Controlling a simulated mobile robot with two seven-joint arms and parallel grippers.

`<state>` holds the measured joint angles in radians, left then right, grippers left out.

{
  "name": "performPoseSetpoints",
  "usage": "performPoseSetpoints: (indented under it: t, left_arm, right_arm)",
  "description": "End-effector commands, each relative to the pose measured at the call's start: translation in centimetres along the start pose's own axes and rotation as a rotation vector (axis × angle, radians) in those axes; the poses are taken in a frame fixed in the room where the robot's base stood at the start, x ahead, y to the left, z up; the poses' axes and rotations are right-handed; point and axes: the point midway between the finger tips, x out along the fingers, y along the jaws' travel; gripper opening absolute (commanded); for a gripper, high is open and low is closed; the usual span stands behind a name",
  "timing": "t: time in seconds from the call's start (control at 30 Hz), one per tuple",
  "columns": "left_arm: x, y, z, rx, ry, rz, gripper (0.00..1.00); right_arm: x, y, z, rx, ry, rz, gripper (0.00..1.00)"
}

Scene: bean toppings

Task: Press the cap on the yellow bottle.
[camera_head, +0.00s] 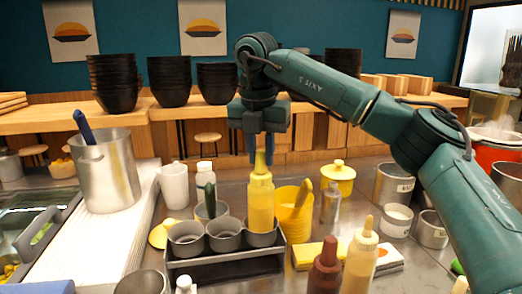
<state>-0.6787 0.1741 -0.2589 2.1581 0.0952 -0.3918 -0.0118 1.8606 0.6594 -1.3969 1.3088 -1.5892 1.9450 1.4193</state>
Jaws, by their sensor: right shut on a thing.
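The yellow bottle (261,205) stands upright at the middle of the counter. Its lower end is hidden by the right-hand grey cup (263,240) of a dark rack, and it seems to sit in that cup. Its pointed yellow cap (260,163) is on top. My right gripper (260,155) points straight down above the bottle, its blue fingers shut at the cap's tip. My left gripper is not in view.
The dark rack (220,267) holds several grey cups. A yellow bucket (292,218) stands close right of the bottle. A brown bottle (325,270) and a cream bottle (360,262) stand in front right. A metal pot (107,175) is at left.

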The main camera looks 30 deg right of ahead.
Motion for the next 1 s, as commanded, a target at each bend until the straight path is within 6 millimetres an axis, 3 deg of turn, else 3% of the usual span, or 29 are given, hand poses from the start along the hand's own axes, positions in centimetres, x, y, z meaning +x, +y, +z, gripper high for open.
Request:
performPoseSetpoints:
  t: [0.17, 0.2, 0.47, 0.63, 0.9, 1.0]
  left_arm:
    - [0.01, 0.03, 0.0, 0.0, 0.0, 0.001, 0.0]
    - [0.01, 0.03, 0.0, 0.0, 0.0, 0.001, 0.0]
    - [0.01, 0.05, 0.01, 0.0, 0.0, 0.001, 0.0]
    - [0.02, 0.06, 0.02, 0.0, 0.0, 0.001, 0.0]
    - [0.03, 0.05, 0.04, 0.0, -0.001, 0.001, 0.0]
    - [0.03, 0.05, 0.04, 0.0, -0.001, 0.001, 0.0]
  right_arm:
    - [0.02, 0.0, 0.01, 0.0, 0.0, 0.0, 0.11]
    - [0.02, 0.0, 0.01, 0.0, 0.0, 0.0, 0.25]
    - [0.02, 0.0, 0.01, 0.0, 0.0, 0.0, 0.46]
    - [0.02, 0.0, 0.01, 0.0, 0.0, 0.0, 0.47]
    - [0.03, 0.0, 0.0, 0.0, 0.0, 0.0, 0.69]
    - [0.03, 0.0, 0.0, 0.0, 0.0, 0.0, 0.69]
